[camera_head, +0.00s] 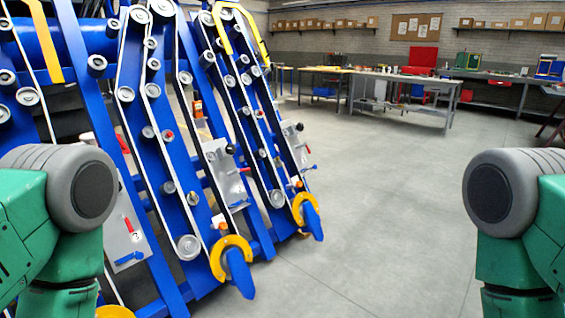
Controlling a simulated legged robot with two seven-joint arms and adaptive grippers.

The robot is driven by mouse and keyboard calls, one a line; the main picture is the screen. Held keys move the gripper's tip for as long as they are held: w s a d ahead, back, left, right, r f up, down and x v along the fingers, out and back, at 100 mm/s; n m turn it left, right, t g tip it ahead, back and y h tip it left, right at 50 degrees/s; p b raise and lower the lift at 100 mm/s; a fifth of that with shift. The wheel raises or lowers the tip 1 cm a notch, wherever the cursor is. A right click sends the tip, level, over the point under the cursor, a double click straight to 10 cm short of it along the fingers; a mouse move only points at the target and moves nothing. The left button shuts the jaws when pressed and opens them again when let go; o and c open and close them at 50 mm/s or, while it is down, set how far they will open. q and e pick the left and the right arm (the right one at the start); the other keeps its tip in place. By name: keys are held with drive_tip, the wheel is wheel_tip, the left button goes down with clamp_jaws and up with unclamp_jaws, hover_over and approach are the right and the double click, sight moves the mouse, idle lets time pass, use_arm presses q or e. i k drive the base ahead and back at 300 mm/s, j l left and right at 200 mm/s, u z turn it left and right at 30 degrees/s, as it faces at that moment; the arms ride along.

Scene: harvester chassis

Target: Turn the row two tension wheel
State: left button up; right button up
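The blue harvester chassis (172,175) fills the left half of the head view. Grey plates on the rows, such as one plate (228,172), hold small red and blue handles. I cannot tell which part is the row two tension wheel. Only green and grey links of my arms show at the left and right edges. Neither gripper is in view. My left arm hides part of the chassis's nearest row.
Yellow curved guards (231,256) and blue pointed tips stick out at the chassis's lower front. The grey concrete floor (390,210) to its right is open. Workbenches (405,95) and a shelf of boxes stand far back along the brick wall.

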sight(231, 149)
drive_tip(key=i+l+z, duration=0.45)
drive_tip(key=i, duration=0.5)
drive_tip(key=i+j+z, duration=0.1)
drive_tip(key=i+z, duration=0.35)
drive_tip(key=i, duration=0.45)
